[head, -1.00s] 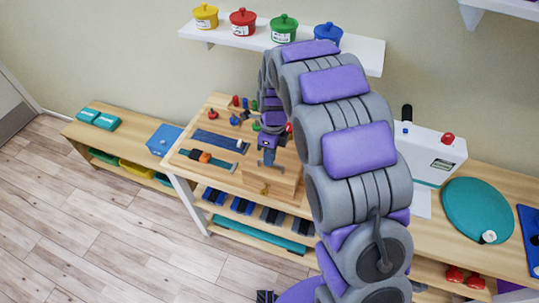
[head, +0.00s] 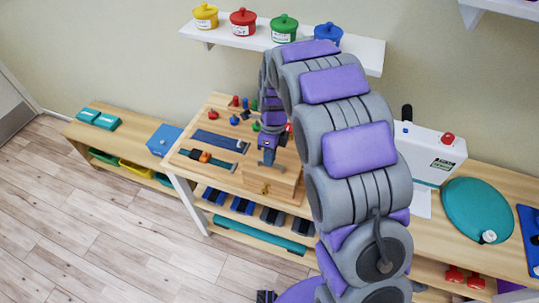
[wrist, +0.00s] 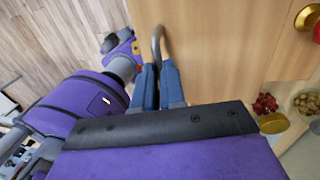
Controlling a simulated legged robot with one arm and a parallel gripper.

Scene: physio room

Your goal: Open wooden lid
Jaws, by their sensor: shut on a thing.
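A wooden box (head: 262,187) with a small brass-coloured catch on its front stands on the wooden bench. My gripper (head: 268,158) reaches down at the top of the box, and my arm hides part of it. In the wrist view, a curved metal handle (wrist: 157,40) stands on a pale wooden panel (wrist: 215,50), which looks like the lid. The blue fingers of my gripper (wrist: 158,72) are closed on the handle. Whether the lid is raised cannot be told from these views.
A white device (head: 430,153) and a teal disc (head: 477,210) lie right. A wall shelf (head: 350,53) with coloured pots hangs above. A brass-coloured knob (wrist: 308,17) shows in the wrist view.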

